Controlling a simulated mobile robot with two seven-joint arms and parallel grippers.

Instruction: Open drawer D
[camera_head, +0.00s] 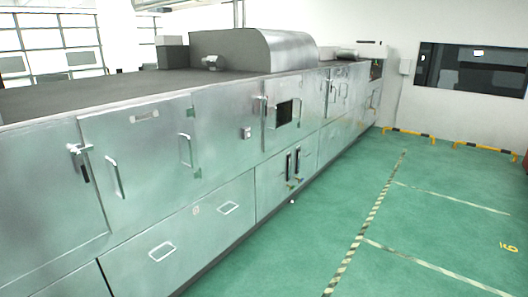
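A long metal machine (215,130) runs from the near left to the far right. Low on its front is a wide, flush panel (190,232) that looks like a closed drawer. It carries two rectangular pull handles, a near handle (162,251) and a far handle (228,208). No letter is readable on it, so I cannot tell whether it is drawer D. Another lower panel (75,284) is cut off at the bottom left. Neither of my grippers shows in this view.
Upper doors (140,165) with bar handles are shut. A lower cabinet (285,175) with dark vertical handles stands farther along. The green floor (300,240) beside the machine is clear, with a striped line (365,225). Yellow-black barriers (408,134) stand at the far wall.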

